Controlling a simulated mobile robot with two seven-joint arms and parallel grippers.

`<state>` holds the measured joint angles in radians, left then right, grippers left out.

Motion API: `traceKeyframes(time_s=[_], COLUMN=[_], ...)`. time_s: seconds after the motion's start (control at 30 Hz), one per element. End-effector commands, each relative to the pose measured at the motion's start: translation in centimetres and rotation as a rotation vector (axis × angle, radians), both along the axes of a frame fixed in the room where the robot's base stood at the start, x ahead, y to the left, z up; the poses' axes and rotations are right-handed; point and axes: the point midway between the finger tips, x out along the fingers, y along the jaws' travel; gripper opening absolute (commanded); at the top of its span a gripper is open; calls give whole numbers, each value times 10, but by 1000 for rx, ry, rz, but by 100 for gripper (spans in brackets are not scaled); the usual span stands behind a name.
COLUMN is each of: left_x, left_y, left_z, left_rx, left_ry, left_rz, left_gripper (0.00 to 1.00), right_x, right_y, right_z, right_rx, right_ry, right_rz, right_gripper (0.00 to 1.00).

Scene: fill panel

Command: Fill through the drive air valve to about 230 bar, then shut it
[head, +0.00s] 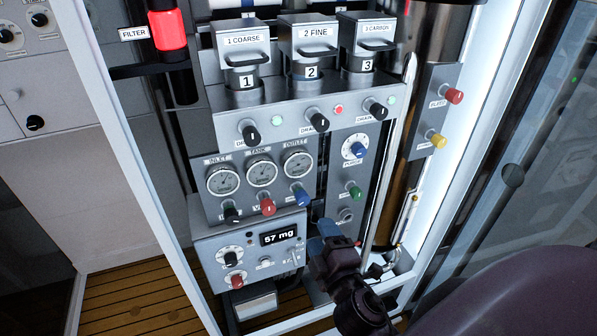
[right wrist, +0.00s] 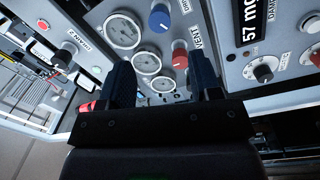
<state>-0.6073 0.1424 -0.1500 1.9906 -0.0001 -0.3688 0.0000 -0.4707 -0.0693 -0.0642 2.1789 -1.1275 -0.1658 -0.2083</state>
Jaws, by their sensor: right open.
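The fill panel has three round gauges marked inlet (head: 223,180), tank (head: 262,172) and outlet (head: 298,165); their needles are too small to read. Below them are a black knob (head: 231,215), a red knob (head: 267,206) and a blue knob (head: 298,196). In the right wrist view the blue knob (right wrist: 159,18) and red knob (right wrist: 180,55) sit beyond the fingers; I cannot surely read which is drive air. My right gripper (head: 326,238) is open and empty, right of and below the blue knob, apart from it. Its spread fingers (right wrist: 162,82) frame the gauges. My left gripper is out of view.
A box with a display reading 57 mg (head: 279,237) and a red knob (head: 236,281) juts out at lower left. A green knob (head: 353,193) and a selector dial (head: 355,148) are right of the gauges. Three filter housings (head: 312,50) stand above. A white frame post (head: 475,140) bounds the right.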

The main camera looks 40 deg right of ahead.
Motion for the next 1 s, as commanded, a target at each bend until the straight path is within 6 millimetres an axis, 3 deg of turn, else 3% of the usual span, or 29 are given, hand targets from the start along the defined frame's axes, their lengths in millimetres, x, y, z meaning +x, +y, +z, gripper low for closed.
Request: traceKeyframes(time_s=[0.67,0.77,0.9,1.0], left_x=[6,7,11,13], left_y=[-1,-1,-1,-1], left_z=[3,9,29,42], left_rx=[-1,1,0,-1], left_ry=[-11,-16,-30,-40], left_rz=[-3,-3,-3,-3], left_gripper=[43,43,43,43], right_x=[0,5,19,32], right_y=[0,1,2,2], right_z=[1,12,44,53], right_rx=[0,-1,-17,55], right_ry=[-1,-20,-65,-83], right_rz=[1,5,20,46], right_gripper=[58,58,58,58])
